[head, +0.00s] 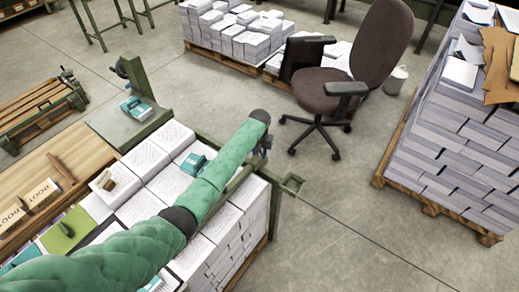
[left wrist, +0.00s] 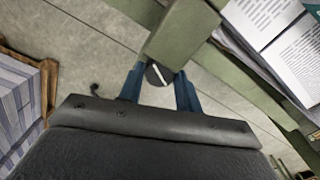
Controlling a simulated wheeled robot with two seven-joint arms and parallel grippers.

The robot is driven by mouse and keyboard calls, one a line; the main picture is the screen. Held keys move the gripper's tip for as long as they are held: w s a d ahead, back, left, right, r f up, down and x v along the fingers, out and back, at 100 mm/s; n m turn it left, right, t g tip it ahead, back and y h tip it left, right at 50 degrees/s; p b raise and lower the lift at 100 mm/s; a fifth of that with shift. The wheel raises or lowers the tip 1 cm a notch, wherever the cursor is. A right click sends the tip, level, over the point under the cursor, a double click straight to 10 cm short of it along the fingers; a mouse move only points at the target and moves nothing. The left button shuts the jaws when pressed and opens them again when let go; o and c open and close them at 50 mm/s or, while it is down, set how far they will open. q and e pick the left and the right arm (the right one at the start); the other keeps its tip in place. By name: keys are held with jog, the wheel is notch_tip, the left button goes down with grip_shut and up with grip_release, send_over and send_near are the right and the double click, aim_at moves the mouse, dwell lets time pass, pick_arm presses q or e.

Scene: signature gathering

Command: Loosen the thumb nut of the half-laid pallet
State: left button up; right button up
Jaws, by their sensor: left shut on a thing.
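The thumb nut (left wrist: 160,74) is a dark round knob with a pale stripe, on the end of a green metal bar (left wrist: 182,32) in the left wrist view. The blue fingers of my left gripper (left wrist: 159,88) stand on either side of it and are shut on it. In the head view my green-sleeved left arm reaches across the half-laid pallet (head: 262,248), and my left gripper (head: 264,147) is at the green rail by the pallet's far right corner. The arm hides part of the stacks, and the nut is hard to make out there. My right gripper is not in view.
Printed stacks (head: 170,138) cover the near pallet, with small teal bundles (head: 194,163) on top. An office chair (head: 345,75) stands behind. A tall loaded pallet (head: 450,145) is at the right. The floor (head: 340,215) between is clear.

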aim_at(259, 154)
pick_arm(q)
jog(key=shift+n+p, duration=1.2)
jog(key=shift+n, duration=1.1)
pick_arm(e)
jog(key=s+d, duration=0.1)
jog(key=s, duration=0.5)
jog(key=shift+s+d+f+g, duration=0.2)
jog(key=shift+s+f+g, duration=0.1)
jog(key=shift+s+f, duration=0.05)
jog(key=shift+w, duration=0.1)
pick_arm(q)
jog(key=o, duration=1)
jog(key=shift+r, duration=0.15)
jog(key=shift+r+b, duration=0.35)
jog(key=shift+r, duration=0.05)
notch_tip(259, 154, up, 6)
jog(key=shift+w+f+b, duration=0.1)
jog(key=shift+f+b, duration=0.05)
jog(key=shift+b, duration=0.85)
jog(key=shift+r, duration=0.5)
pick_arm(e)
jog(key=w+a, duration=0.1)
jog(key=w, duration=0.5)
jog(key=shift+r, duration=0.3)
